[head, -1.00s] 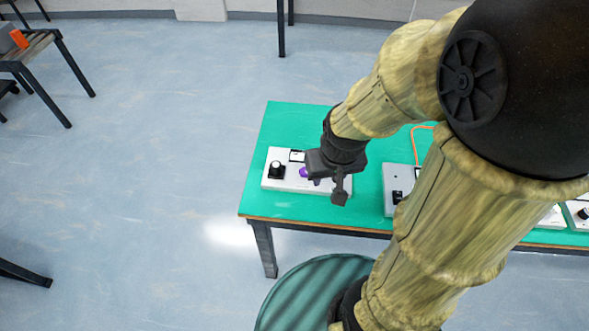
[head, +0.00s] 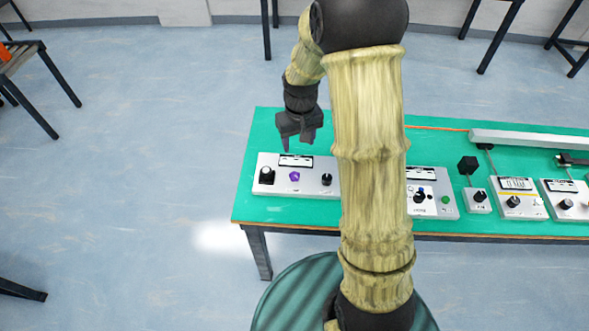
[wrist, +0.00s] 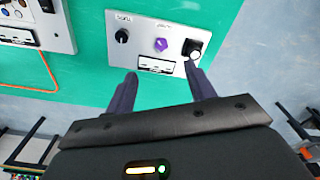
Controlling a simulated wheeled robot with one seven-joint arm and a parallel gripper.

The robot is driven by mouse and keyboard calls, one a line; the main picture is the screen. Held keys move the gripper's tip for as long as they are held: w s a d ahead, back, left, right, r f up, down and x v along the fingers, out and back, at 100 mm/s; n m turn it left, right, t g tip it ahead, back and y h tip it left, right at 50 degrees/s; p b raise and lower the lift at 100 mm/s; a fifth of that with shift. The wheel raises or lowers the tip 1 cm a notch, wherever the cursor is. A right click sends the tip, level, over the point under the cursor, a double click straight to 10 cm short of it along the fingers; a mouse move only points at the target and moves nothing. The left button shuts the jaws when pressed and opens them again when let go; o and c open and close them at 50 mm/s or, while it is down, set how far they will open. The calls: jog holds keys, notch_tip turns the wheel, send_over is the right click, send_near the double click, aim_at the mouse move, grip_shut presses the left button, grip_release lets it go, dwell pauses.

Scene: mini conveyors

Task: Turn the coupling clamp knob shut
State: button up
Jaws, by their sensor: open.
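A light panel at the left of the green table has three knobs. They are a black knob with a pale top (head: 266,175), a purple faceted knob (head: 294,176) and a small black knob (head: 326,180). In the wrist view the same pale-topped knob (wrist: 192,49), purple knob (wrist: 161,45) and small knob (wrist: 122,36) show. I cannot read which is the coupling clamp. My gripper (head: 297,145) is open and empty, near the panel's far edge. In the wrist view its fingertips (wrist: 160,70) straddle the line to the purple knob, touching no knob that I can see.
Other control boxes, one with several knobs and buttons (head: 443,207), stand to the right on the green table (head: 300,211). A long pale bar (head: 540,139) lies at the back right. My arm hides part of the table's middle. Clear green surface lies behind the left panel.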

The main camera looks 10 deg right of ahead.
send_over(295, 175)
notch_tip(295, 175, down, 4)
jog(key=shift+w+r+g+p, duration=0.1)
jog(key=shift+r+g+p, duration=0.15)
jog(key=shift+g+p, duration=0.05)
jog(key=shift+f, duration=0.1)
notch_tip(295, 175, down, 17)
jog(key=p, duration=0.3)
jog(key=shift+f, duration=0.15)
jog(key=shift+c, duration=0.4)
jog(key=c, duration=0.9)
